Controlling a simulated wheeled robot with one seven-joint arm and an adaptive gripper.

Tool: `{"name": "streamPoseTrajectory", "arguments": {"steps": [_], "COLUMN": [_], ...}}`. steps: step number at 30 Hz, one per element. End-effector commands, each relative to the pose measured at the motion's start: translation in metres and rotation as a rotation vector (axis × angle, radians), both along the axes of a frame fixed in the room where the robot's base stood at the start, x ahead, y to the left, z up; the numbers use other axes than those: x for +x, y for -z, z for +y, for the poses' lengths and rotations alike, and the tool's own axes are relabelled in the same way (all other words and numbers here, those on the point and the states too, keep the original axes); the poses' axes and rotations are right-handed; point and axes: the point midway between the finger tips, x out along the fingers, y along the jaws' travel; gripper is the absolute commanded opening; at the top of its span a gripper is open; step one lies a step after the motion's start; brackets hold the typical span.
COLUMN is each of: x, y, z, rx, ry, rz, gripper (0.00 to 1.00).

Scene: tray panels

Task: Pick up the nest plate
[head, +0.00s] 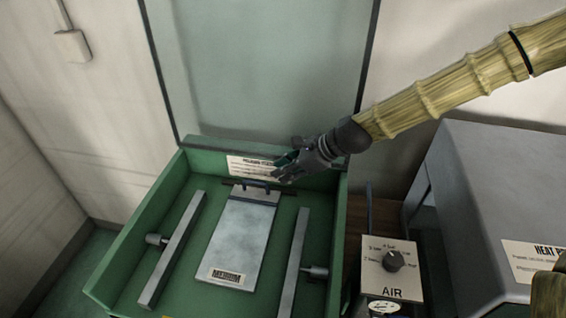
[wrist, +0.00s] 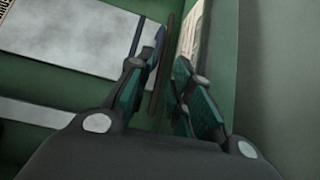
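The nest plate (head: 242,235) seems to be the flat grey plate lying in the middle of the green tray, with a label at its near end and a dark handle (head: 256,186) at its far end. My gripper (head: 286,168) is above the tray's far wall, just right of and beyond the handle. In the wrist view the plate (wrist: 75,32) shows at upper left. My gripper (wrist: 164,80) looks open there, with a gap between its fingers. A thin brown strip shows in that gap. The handle is partly hidden by the left finger, and contact cannot be told.
The green tray (head: 112,266) has walls on its sides and a raised lid (head: 260,65) behind. Grey bars (head: 172,250) (head: 291,262) lie either side of the plate. An AIR control box (head: 391,270) and a grey heat machine (head: 490,180) stand at right.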

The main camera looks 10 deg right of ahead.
Motion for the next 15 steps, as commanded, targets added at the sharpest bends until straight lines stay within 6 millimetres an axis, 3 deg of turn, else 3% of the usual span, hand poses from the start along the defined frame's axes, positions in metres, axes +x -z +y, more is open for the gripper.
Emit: {"name": "streamPoseTrajectory", "arguments": {"steps": [15], "x": [0.009], "y": [0.013], "z": [0.013], "rx": [-0.001], "ry": [-0.006], "rz": [0.006], "gripper": [0.22]}}
